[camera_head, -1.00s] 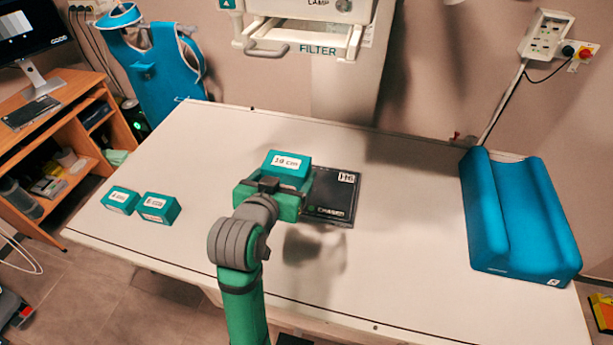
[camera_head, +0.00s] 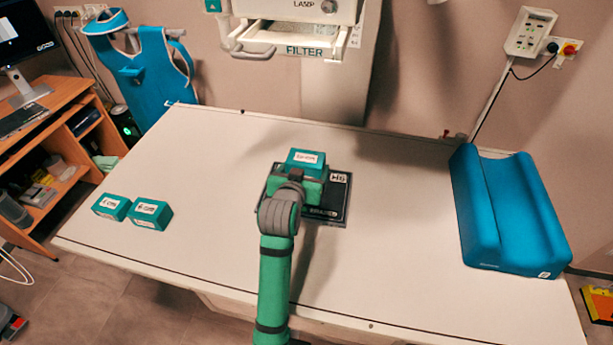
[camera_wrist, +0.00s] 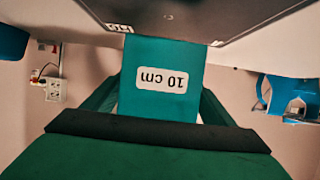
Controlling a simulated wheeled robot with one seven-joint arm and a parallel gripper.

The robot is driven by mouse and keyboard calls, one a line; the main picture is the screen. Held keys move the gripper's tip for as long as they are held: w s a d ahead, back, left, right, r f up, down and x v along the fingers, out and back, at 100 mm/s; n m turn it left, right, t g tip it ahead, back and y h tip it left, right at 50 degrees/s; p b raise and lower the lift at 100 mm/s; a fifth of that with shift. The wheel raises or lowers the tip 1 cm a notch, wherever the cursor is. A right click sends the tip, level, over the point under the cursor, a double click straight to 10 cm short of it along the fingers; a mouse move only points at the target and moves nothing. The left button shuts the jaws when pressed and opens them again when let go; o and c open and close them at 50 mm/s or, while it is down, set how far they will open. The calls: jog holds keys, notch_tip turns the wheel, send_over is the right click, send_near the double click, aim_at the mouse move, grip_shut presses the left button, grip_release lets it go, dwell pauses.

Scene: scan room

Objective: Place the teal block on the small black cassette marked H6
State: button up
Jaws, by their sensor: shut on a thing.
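The teal block (camera_head: 305,159) with a white label is in my gripper (camera_head: 299,180), which is shut on it. The label reads 10 cm in the wrist view, where the block (camera_wrist: 160,62) shows between the fingers. The black cassette marked H6 (camera_head: 333,208) lies flat on the table, and its H6 label shows at its upper right corner. My gripper and arm hide part of the cassette. The cassette (camera_wrist: 200,22) also shows at the top of the wrist view. I cannot tell whether the block touches it.
Two smaller teal blocks (camera_head: 151,214) (camera_head: 112,206) stand at the left of the white table (camera_head: 400,270). A blue padded support (camera_head: 510,212) lies at the right. The table's front right is clear.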

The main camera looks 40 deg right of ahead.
jog(key=shift+w+d+f, duration=0.1)
jog(key=shift+d+f, duration=0.15)
jog(key=shift+f, duration=1.65)
jog(key=shift+f, duration=0.15)
jog(key=o, duration=1.6)
jog(key=shift+a+r, duration=0.1)
jog(key=shift+r, duration=0.1)
jog(key=v, duration=1.1)
jog(key=shift+s+a+r, duration=0.1)
jog(key=shift+s+a, duration=0.15)
jog(key=shift+s, duration=0.1)
jog(key=shift+w, duration=0.1)
